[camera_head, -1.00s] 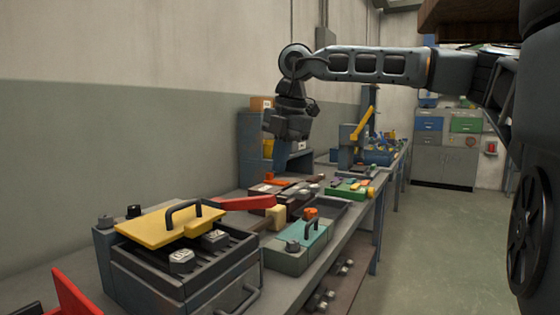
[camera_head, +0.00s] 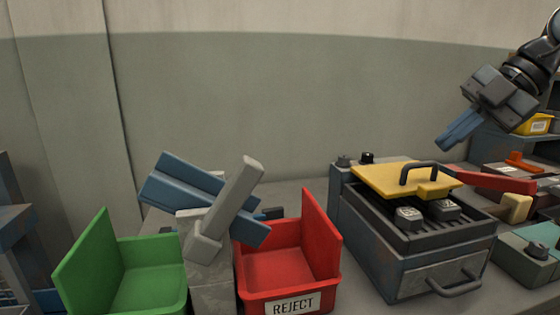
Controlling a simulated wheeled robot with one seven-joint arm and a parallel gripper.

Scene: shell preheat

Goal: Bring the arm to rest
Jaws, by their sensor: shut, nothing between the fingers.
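My gripper (camera_head: 449,143) is at the upper right of the head view, with its blue fingers together and nothing between them. It points down and to the left. It is in the air above the back right of the bench, apart from the things there. My arm runs from it up and out of the picture at the right edge, so most of the arm is hidden.
A grey heater box (camera_head: 420,270) with a yellow lid (camera_head: 385,180) and two small metal blocks stands below my gripper. A red handle (camera_head: 495,182) lies right of it. A red REJECT bin (camera_head: 290,272), a green bin (camera_head: 150,290) and a tilted blue chute (camera_head: 180,185) stand left.

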